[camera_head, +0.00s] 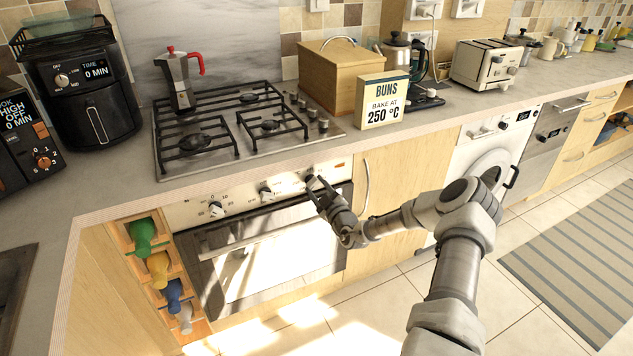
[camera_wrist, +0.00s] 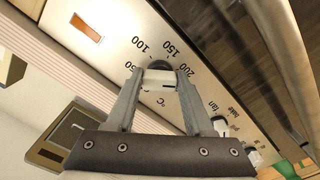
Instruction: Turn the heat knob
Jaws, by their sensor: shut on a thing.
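The heat knob (camera_wrist: 159,78) is a light knob on the oven's front panel, ringed by a printed scale with 100, 150, 200 and °C. My gripper (camera_wrist: 160,84) has one finger on each side of this knob and is shut on it. In the head view, my gripper (camera_head: 317,188) reaches the right-hand knob of the oven panel (camera_head: 240,198) and partly covers it. I cannot tell the knob's exact setting. A sign (camera_head: 383,101) on the counter reads "BUNS BAKE AT 250 °C".
Two other oven knobs, the middle one (camera_head: 266,193) and the left one (camera_head: 215,208), sit left of my gripper. The oven door handle (camera_head: 262,238) runs below. The counter edge and gas hob (camera_head: 235,125) are above. An orange indicator (camera_wrist: 87,28) is on the panel.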

